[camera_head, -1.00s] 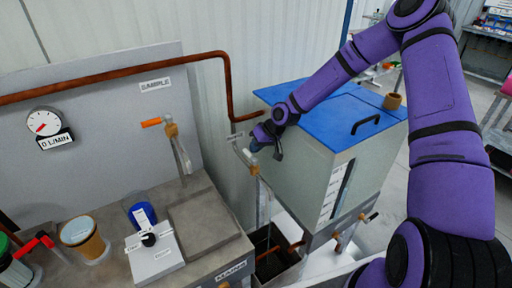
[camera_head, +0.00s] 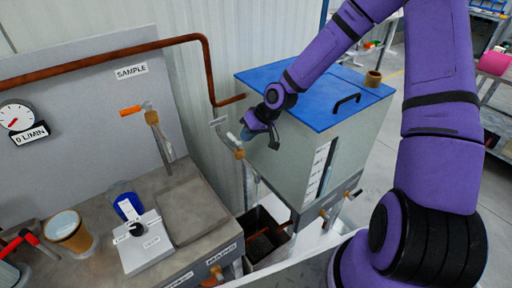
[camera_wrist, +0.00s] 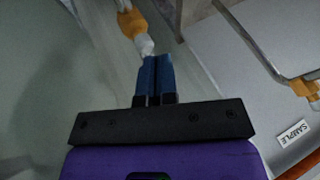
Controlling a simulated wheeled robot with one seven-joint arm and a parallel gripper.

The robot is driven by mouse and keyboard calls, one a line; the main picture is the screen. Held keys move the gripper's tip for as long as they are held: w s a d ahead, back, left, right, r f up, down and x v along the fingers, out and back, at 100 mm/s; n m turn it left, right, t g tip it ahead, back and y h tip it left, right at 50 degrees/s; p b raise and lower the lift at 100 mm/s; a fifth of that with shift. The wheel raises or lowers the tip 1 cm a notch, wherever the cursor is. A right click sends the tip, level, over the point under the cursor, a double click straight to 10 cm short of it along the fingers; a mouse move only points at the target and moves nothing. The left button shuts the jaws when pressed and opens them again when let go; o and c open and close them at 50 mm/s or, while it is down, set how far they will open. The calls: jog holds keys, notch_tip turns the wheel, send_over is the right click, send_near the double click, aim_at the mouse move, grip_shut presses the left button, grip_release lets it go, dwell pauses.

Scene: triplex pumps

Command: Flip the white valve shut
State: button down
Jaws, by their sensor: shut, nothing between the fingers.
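The white valve (camera_head: 226,138) has a pale lever on a brass-coloured fitting, atop a vertical pipe beside the blue-lidded tank. My gripper (camera_head: 246,133) is at the tank's near left corner, close to the right of the lever. In the wrist view, the blue fingers (camera_wrist: 154,62) are together, with nothing between them. Their tips are right at the white part of the valve (camera_wrist: 145,45), below its orange-brown fitting (camera_wrist: 131,22). I cannot tell whether they touch it.
The blue-lidded tank (camera_head: 285,95) stands right of the valve. A second tap with an orange handle (camera_head: 131,111) is on the left, under the SAMPLE label (camera_head: 131,71). A copper pipe (camera_head: 209,75) runs along the wall behind. The bench holds a bucket (camera_head: 68,232) and a blue cup (camera_head: 126,203).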

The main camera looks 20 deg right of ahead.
jog(key=s, duration=0.7)
jog(key=shift+s+r, duration=0.3)
jog(key=shift+r, duration=0.05)
jog(key=shift+d, duration=0.15)
